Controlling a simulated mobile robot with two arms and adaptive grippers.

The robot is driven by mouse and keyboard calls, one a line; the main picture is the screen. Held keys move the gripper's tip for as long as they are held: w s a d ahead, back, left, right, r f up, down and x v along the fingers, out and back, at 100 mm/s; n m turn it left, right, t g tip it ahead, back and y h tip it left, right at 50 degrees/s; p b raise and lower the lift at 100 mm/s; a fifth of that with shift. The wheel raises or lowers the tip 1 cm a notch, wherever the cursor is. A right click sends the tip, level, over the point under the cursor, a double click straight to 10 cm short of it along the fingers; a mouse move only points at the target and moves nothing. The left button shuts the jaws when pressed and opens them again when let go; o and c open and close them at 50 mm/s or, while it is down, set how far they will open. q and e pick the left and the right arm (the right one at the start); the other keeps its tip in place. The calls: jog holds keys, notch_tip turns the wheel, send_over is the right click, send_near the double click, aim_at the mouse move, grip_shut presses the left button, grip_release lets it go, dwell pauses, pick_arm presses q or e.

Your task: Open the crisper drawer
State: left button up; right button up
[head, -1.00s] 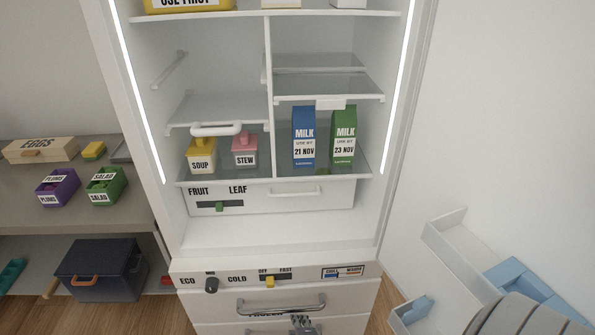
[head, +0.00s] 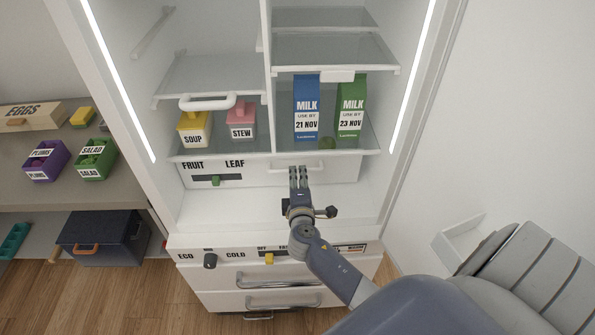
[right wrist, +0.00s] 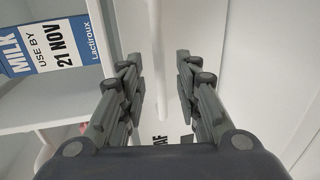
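The crisper drawer (head: 340,172) is the white drawer under the glass shelf, with FRUIT and LEAF labels and a green slider (head: 215,180). It looks shut. Its pale bar handle (head: 318,166) is partly hidden behind my right gripper (head: 298,172), which points at the drawer front. In the right wrist view the right gripper (right wrist: 160,80) is open. The handle bar (right wrist: 159,65) shows between its two fingers, with a gap on both sides. My left gripper is not in view.
Blue milk (head: 306,110) and green milk (head: 350,108) cartons stand on the shelf above, beside soup (head: 194,130) and stew (head: 241,122) boxes. The lower panel (head: 222,244) and lower drawers lie beneath. The white floor below the crisper is clear.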

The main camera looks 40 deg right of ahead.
jog(key=shift+x, duration=1.6)
grip_shut()
jog(key=shift+s, duration=0.1)
